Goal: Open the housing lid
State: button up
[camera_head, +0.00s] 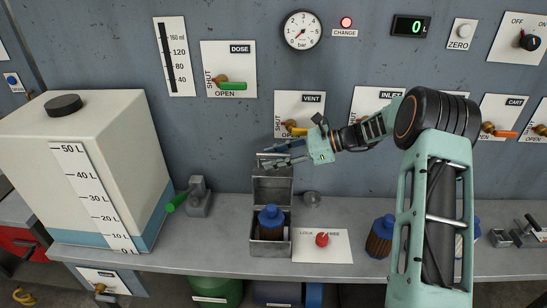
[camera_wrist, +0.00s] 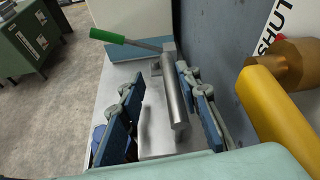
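The grey housing (camera_head: 270,248) stands on the bench with its lid (camera_head: 272,188) raised upright at the back. A brown cartridge with a blue cap (camera_head: 270,216) sits inside the open box. My gripper (camera_head: 279,154) is at the top edge of the raised lid, reaching in from the right. In the wrist view its two blue-padded fingers (camera_wrist: 162,115) are spread apart. A grey bar (camera_wrist: 173,90), apparently the lid's handle, lies between them, nearer the right finger. I see a gap on the left; contact on the right is unclear.
A red knob on a lock plate (camera_head: 322,240) is right of the housing. Another blue-capped cartridge (camera_head: 379,238) stands right. The vent valve (camera_head: 296,128) is close behind my gripper.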

jog(key=v, duration=1.2)
